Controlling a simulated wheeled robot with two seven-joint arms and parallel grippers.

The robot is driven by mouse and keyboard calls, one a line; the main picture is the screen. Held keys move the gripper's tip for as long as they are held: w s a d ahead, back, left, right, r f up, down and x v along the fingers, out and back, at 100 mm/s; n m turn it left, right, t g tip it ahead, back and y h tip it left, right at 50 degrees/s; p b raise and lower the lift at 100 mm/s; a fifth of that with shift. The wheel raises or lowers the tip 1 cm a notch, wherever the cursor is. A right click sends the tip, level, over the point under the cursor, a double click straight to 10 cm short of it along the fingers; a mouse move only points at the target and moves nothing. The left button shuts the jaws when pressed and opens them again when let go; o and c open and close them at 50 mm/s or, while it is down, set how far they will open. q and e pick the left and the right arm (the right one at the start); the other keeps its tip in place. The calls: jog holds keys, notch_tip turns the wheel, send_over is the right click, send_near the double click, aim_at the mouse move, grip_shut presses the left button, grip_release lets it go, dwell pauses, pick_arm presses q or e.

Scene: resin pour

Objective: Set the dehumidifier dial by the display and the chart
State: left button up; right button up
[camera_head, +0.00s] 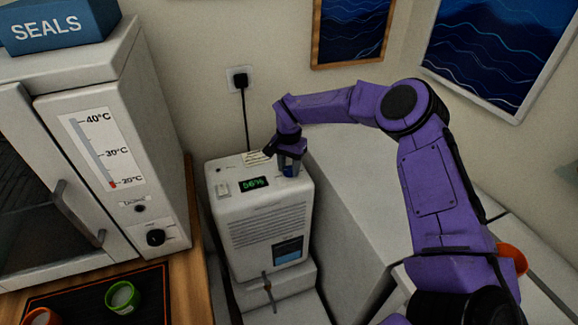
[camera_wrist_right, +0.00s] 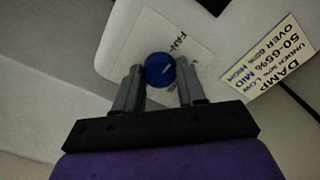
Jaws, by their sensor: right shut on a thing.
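The white dehumidifier (camera_head: 222,214) stands on a white block beside the wooden bench. Its green display (camera_head: 254,184) shows a percentage whose digits are too blurred to read surely. The blue dial (camera_wrist_right: 159,70) is on its top, with a pale pointer mark and a partly hidden "FAN" label beside it. My right gripper (camera_wrist_right: 161,78) is shut on the dial from above; it also shows in the head view (camera_head: 289,163). The chart (camera_wrist_right: 273,73), a cream card headed "DAMP", lists LOW, MID and HIGH; "50-65% MID" is readable. My left gripper is out of view.
A white oven-like cabinet (camera_head: 115,150) with a temperature scale and black knob stands left on the wooden bench (camera_head: 185,285). A green cup (camera_head: 122,298) sits on a dark tray. A cord runs from the dehumidifier to a wall socket (camera_head: 240,78).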

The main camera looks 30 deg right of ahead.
jog(key=m+b, duration=0.2)
jog(key=m, duration=0.3)
jog(key=m+b, duration=0.2)
jog(key=m, duration=0.4)
jog(key=shift+m, duration=0.3)
jog(key=m+b, duration=0.2)
jog(key=m, duration=0.4)
jog(key=shift+b, duration=0.35)
jog(key=m+b, duration=0.2)
jog(key=m, duration=0.3)
jog(key=shift+m, duration=0.4)
jog(key=shift+r, duration=0.1)
jog(key=o, duration=1.1)
jog(key=shift+c, duration=0.2)
